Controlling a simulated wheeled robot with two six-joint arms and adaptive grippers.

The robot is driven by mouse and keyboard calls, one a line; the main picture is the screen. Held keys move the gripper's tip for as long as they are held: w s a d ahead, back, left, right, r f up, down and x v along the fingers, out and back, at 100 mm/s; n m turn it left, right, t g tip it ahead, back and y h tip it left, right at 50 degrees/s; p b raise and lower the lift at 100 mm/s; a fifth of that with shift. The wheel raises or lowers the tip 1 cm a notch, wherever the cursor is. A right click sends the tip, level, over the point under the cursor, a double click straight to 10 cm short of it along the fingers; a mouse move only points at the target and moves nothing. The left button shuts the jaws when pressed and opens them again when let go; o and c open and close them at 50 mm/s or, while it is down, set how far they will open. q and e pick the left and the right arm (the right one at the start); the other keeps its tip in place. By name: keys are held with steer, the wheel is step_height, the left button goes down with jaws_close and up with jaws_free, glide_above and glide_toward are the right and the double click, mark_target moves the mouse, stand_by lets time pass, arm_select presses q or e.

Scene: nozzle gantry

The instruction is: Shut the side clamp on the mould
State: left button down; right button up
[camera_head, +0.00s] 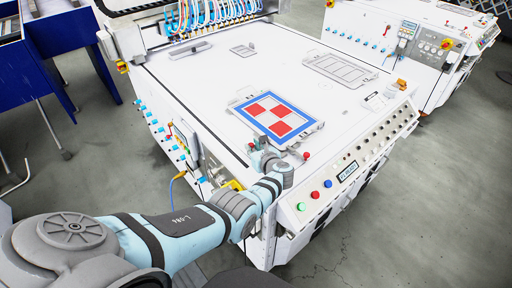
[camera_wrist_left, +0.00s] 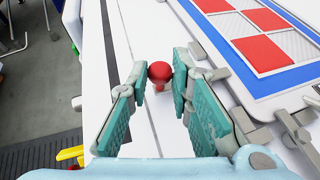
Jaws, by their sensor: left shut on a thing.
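The mould (camera_head: 279,114) is a flat plate with a blue border and red and white squares, lying on the white table top. Its near part also shows at the upper right of the left wrist view (camera_wrist_left: 262,52). My left gripper (camera_head: 258,150) is at the mould's near edge. In the left wrist view its teal-padded fingers stand on either side of a red knob (camera_wrist_left: 160,72), shut on it. The clamp's lever is partly hidden by the fingers. My right gripper is not in view.
Another red knob (camera_head: 306,155) stands near the mould's near right corner. A front panel (camera_head: 345,172) with buttons borders the table. Cables and nozzles (camera_head: 212,18) hang at the back. A grey plate (camera_head: 340,70) lies beyond the mould.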

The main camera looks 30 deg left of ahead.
arm_select(q)
steer(key=shift+r, duration=0.1)
steer(key=c, duration=1.4)
jaws_free()
steer(key=shift+c, duration=0.2)
steer(key=shift+d, duration=0.1)
steer(key=v, duration=0.7)
steer(key=shift+s+d, duration=0.2)
steer(key=shift+d, duration=0.05)
steer(key=shift+w+a, duration=0.1)
